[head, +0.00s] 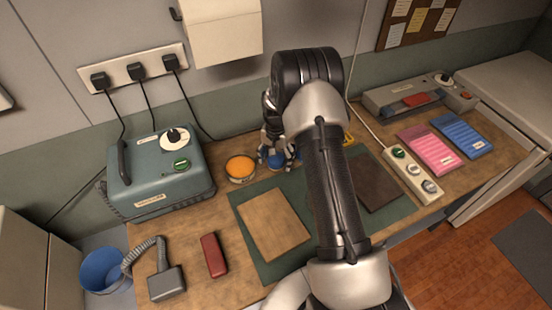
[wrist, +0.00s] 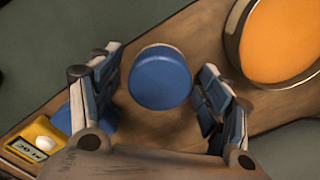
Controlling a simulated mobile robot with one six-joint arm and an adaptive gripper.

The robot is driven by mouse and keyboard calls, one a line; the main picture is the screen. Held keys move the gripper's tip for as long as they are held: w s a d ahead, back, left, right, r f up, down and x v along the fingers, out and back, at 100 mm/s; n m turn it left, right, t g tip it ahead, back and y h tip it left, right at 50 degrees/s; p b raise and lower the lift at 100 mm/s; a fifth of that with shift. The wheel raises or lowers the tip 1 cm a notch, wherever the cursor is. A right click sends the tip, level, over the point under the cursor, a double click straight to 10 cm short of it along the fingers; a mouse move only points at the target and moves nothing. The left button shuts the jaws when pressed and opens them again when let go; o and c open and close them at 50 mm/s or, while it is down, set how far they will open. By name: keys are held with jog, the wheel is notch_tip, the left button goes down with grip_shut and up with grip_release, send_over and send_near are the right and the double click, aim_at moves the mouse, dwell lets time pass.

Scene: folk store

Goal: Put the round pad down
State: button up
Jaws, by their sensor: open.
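The round pad (wrist: 160,77) is blue with a pale rim. In the wrist view it lies between my two fingers, over bare wooden worktop, with a gap on each side. In the head view the pad (head: 276,162) shows as a small blue patch beneath my gripper (head: 275,155), just behind the green mat. My gripper is open around the pad. The head view does not show clearly whether the pad rests fully on the worktop. A round tin with an orange top (head: 240,168) stands just left of my gripper; it also shows large in the wrist view (wrist: 284,40).
A green mat (head: 285,190) bears a tan board (head: 273,224) and a dark board (head: 377,187). A grey-blue machine (head: 160,172) stands left. A yellow labelled block (wrist: 35,142) is near my fingers. A power strip (head: 412,174) and pink and blue pads lie right.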

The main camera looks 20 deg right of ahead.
notch_tip(320, 180, up, 12)
jog(key=p, duration=0.4)
notch_tip(320, 180, up, 12)
jog(key=n+t, duration=0.1)
jog(key=n, duration=0.1)
send_over(276, 158)
jog(key=s+a, duration=0.3)
jog(key=s, duration=0.1)
jog(key=s+a+r+n+t, duration=0.1)
jog(key=s+a+r, duration=0.1)
jog(key=s+r, duration=0.25)
jog(key=s+a+r+n, duration=0.1)
jog(key=s+a+r, duration=0.25)
jog(key=r, duration=0.25)
jog(key=s+a+r+n+t, duration=0.1)
jog(key=s+a+n, duration=0.1)
jog(key=s, duration=0.8)
jog(key=s+a+r+n+t, duration=0.1)
jog(key=s+r+n, duration=0.1)
jog(key=s, duration=0.8)
jog(key=shift+s+a+n+t, duration=0.3)
jog(key=shift+s+a+n, duration=0.1)
jog(key=shift+n, duration=0.1)
jog(key=shift+o, duration=0.4)
jog(key=shift+w+r, duration=0.1)
jog(key=shift+r, duration=0.05)
